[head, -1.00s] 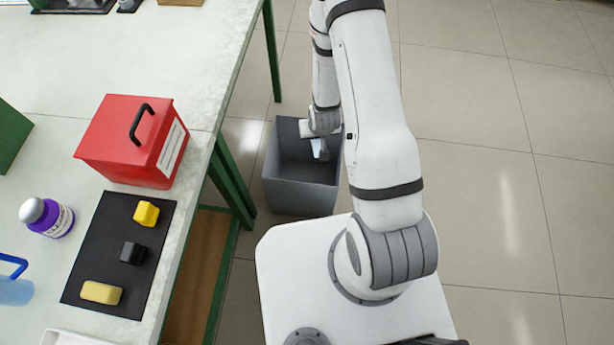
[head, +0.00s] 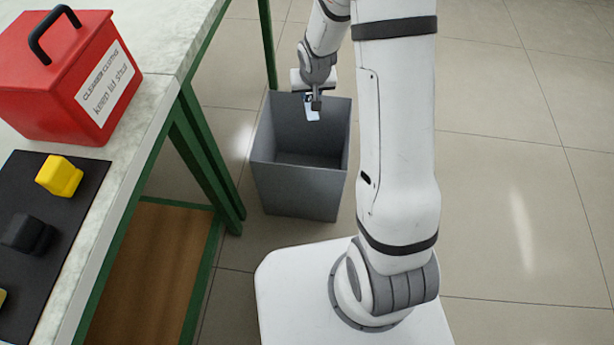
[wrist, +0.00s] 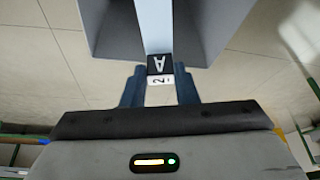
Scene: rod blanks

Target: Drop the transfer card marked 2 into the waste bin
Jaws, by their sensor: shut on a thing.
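My gripper (head: 315,101) is shut on the transfer card (head: 311,113), which hangs downward over the far part of the waste bin's opening. In the wrist view, the card (wrist: 154,28) is a pale blue strip between the two fingers of my gripper (wrist: 159,82). Its end by the fingers has a black patch with an A and a white patch with a 2. The grey, open-topped waste bin (head: 298,190) stands on the floor; it also shows beyond the card in the wrist view (wrist: 215,22). No contents are visible in it.
A workbench (head: 150,100) with green legs stands left of the bin. On it are a red lidded box (head: 40,95) and a black mat (head: 60,205) with yellow and black blocks. Tiled floor (head: 520,200) lies open to the right.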

